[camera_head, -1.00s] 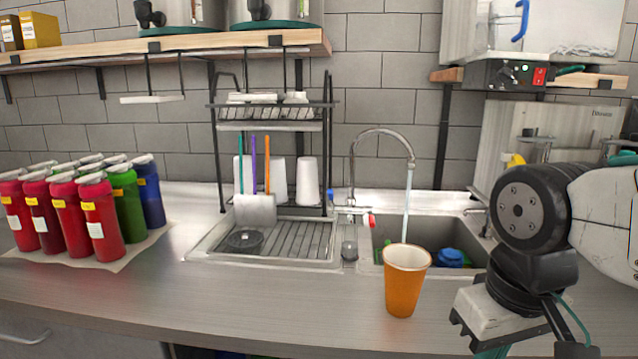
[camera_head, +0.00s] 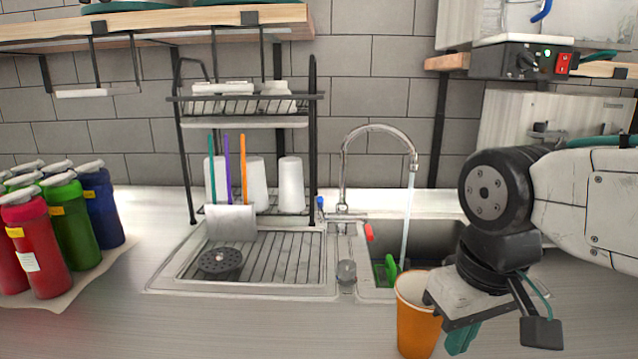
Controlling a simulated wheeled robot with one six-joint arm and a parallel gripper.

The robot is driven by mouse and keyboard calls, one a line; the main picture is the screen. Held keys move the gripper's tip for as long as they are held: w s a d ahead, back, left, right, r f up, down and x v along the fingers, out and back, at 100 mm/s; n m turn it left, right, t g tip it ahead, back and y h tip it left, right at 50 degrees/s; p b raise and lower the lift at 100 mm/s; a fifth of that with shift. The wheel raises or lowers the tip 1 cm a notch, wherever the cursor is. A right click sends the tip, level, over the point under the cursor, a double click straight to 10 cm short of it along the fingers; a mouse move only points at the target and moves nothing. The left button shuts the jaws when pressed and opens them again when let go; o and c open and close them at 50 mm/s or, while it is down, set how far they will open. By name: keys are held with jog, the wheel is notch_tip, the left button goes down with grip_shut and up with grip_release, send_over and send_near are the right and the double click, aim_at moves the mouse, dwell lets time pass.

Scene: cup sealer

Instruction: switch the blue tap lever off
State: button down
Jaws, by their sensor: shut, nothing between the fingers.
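The blue tap lever (camera_head: 320,203) is a small upright handle left of the base of the chrome tap (camera_head: 345,170). A red lever (camera_head: 368,232) is to the right of that base, nearer the front. A stream of water (camera_head: 408,215) runs from the spout towards the sink (camera_head: 436,240). My gripper (camera_head: 462,340) points down at the lower right, with its teal fingers shut and empty. It is right of and nearer than both levers, well apart from the blue one. It overlaps the right edge of the orange cup in view; I cannot tell whether they touch.
The orange cup (camera_head: 417,318) stands on the counter (camera_head: 240,325) in front of the sink. A dish rack (camera_head: 315,130) with white cups stands left of the tap, behind the drainboard (camera_head: 270,255). Several coloured bottles (camera_head: 70,225) are at the left. The front counter is clear left of the cup.

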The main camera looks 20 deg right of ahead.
jog(key=w+r+m, duration=0.1)
jog(key=w+r, duration=0.7)
jog(key=w, duration=0.4)
jog(key=w+r+m, duration=0.2)
jog(key=w+r, duration=0.6)
jog(key=w, duration=0.5)
jog(key=w+m+y, duration=0.1)
jog(key=w+m, duration=0.1)
jog(key=w, duration=2.3)
jog(key=shift+a+f, duration=0.15)
jog(key=shift+f, duration=0.25)
jog(key=shift+w, duration=0.1)
